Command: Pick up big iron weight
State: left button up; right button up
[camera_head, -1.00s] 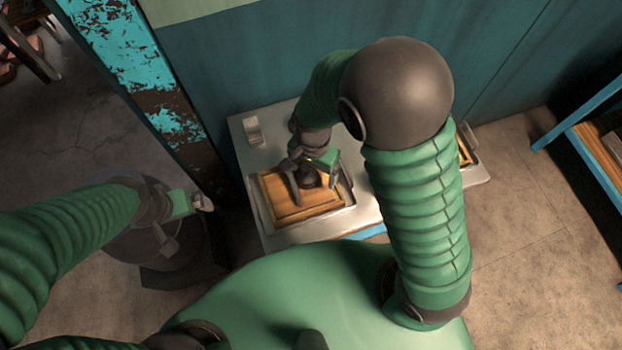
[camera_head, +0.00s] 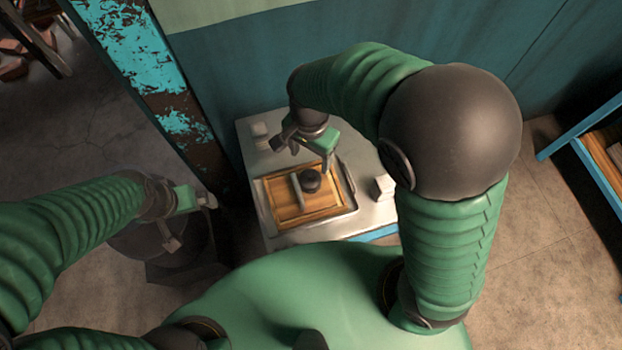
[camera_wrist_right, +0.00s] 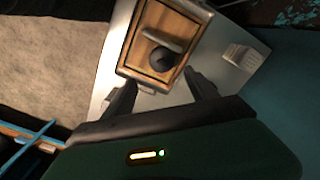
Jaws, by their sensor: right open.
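A dark round weight (camera_head: 311,180) rests in a wooden tray (camera_head: 325,208), beside a pale bar (camera_head: 296,190). I take it for the big iron weight. In the right wrist view the weight (camera_wrist_right: 163,59) lies beyond my fingers, with the bar (camera_wrist_right: 163,40) next to it. My right gripper (camera_head: 302,152) is open and empty, just behind the tray in the head view. In the wrist view its two fingers (camera_wrist_right: 162,92) are spread, with clear space between them and the weight. My left gripper (camera_head: 191,222) is open and empty, left of the table, away from the tray.
The tray sits on a pale metal table (camera_head: 252,172). A small light block (camera_head: 259,132) stands at its back left and another (camera_head: 384,187) to the tray's right. A teal wall (camera_head: 230,70) rises behind. A blue-framed shelf (camera_head: 590,160) is at the far right.

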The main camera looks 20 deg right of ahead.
aim_at(310, 174)
notch_tip(310, 174, down, 9)
jog(key=shift+w+f+b, duration=0.1)
jog(key=shift+w+b, duration=0.05)
jog(key=shift+b, duration=0.4)
jog(key=f, duration=0.4)
jog(key=shift+s+f, duration=0.2)
jog(key=shift+f, duration=0.2)
jog(key=shift+w+f, duration=0.2)
jog(key=shift+w, duration=0.15)
jog(key=shift+c, duration=0.5)
jog(key=shift+s+a+r, duration=0.1)
jog(key=shift+r, duration=0.05)
jog(key=c, duration=0.7)
grip_shut()
